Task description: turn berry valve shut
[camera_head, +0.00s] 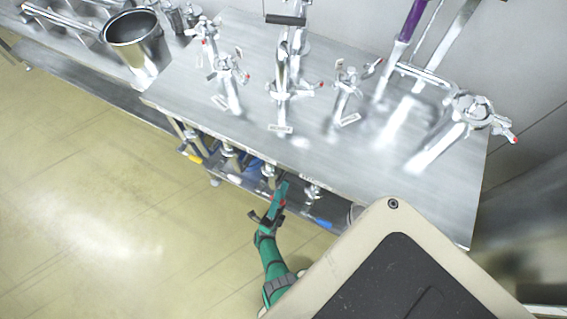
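Several metal taps and valves with red-tipped handles stand on a steel bench (230,125). Small white labels lie by them, too small to read, so I cannot tell which is the berry valve. More valves sit below the bench's front edge: a yellow-handled one (191,156) at the left, a metal one (268,172) near the middle, and one (312,191) further right. My gripper (282,190), at the end of the green arm, reaches under the front edge beside the middle valve. It is too small and partly overlapped to tell whether it is open or touching anything.
A steel pot (138,45) stands at the upper left. A lower shelf (225,170) runs under the bench, with blue items (322,222) on it. A purple-handled tool (412,20) leans at the back. The floor (110,215) to the left is clear.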

